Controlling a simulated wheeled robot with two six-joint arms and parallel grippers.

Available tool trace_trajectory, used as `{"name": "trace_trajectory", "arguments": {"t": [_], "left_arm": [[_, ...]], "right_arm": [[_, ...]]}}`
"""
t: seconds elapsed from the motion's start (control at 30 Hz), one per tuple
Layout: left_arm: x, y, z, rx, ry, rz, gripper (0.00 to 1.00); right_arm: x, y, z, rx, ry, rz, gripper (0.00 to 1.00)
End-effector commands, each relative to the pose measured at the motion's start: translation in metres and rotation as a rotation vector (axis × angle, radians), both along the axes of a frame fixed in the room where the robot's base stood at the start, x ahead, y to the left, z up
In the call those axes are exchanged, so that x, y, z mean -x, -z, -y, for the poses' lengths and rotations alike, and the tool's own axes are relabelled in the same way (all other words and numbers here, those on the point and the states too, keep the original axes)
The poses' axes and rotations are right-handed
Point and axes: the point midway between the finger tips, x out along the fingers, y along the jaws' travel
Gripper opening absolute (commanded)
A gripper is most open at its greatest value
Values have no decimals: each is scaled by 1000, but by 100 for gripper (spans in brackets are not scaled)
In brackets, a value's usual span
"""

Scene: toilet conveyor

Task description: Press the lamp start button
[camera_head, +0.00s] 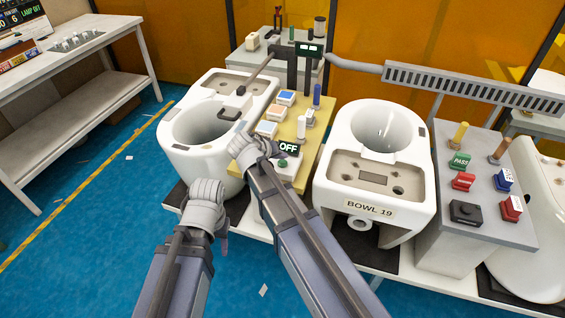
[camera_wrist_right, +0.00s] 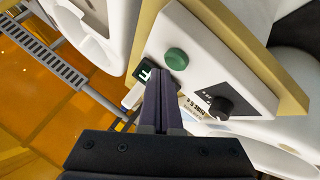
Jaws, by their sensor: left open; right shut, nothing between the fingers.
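A round green button (camera_head: 283,163) sits on a white control box (camera_head: 296,184) with a small black display reading OFF (camera_head: 289,148). In the right wrist view the green button (camera_wrist_right: 177,59) is beside the display (camera_wrist_right: 145,73) and a black knob (camera_wrist_right: 221,107). My right gripper (camera_head: 262,149) is shut and empty, just left of the button in the head view. In the wrist view its fingertips (camera_wrist_right: 163,75) end just below the button; I cannot tell whether they touch the box. My left gripper (camera_head: 207,200) is open, lower left, in front of the left white bowl.
The left bowl (camera_head: 190,150) and the bowl labelled BOWL 19 (camera_head: 347,208) flank a yellow board (camera_head: 312,133) with several coloured blocks. A grey box (camera_head: 447,232) with red, green and blue switches stands at the right.

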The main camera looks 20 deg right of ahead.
Motion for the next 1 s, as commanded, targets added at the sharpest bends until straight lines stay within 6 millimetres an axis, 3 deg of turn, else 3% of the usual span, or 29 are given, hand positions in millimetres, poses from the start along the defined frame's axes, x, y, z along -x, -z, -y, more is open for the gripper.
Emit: {"name": "trace_trajectory", "arguments": {"t": [1.0], "left_arm": [[0,11,0,0,0,0,50]], "right_arm": [[0,11,0,0,0,0,0]]}}
